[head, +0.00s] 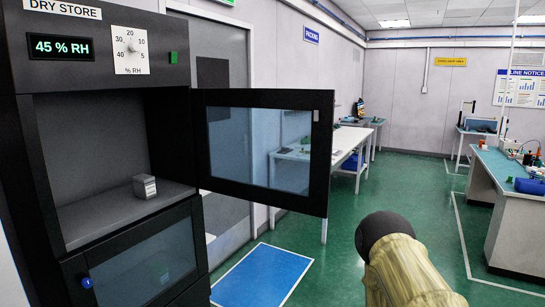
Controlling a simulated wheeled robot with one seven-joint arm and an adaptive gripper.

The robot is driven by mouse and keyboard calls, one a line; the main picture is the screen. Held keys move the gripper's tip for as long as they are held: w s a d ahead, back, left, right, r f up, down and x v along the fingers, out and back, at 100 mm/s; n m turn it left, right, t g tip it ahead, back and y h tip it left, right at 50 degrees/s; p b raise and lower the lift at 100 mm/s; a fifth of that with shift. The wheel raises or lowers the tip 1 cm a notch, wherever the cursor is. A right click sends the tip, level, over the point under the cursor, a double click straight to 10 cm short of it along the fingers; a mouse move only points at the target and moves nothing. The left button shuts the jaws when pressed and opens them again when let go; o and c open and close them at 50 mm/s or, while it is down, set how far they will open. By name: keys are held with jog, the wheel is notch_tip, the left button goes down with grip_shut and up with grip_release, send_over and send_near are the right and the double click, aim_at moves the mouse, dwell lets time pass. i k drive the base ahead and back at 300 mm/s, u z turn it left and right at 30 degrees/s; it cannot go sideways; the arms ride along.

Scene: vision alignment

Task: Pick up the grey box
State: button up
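The grey box (145,186) is small and stands upright on the shelf (110,216) inside the open upper compartment of the black dry store cabinet (95,90). It is toward the shelf's right side, with clear shelf to its left. Nothing covers it. My gripper does not show in the head view. Part of my arm shows at the bottom right, well to the right of the box and apart from the cabinet.
The cabinet's windowed upper door (262,98) is swung open to the right, between the compartment and my arm. The lower door (150,265) is shut. A blue mat (262,277) lies on the green floor. Workbenches (500,170) stand at right and back.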

aim_at(144, 185)
jog(key=z, duration=0.8)
jog(key=k, duration=1.1)
jog(key=z, duration=0.8)
jog(key=i, duration=2.25)
jog(key=u, duration=0.35)
jog(key=i, duration=1.6)
jog(key=u, duration=0.85)
jog(key=i, duration=1.25)
jog(key=u, duration=2)
jog(key=i, duration=0.95)
jog(key=u, duration=0.85)
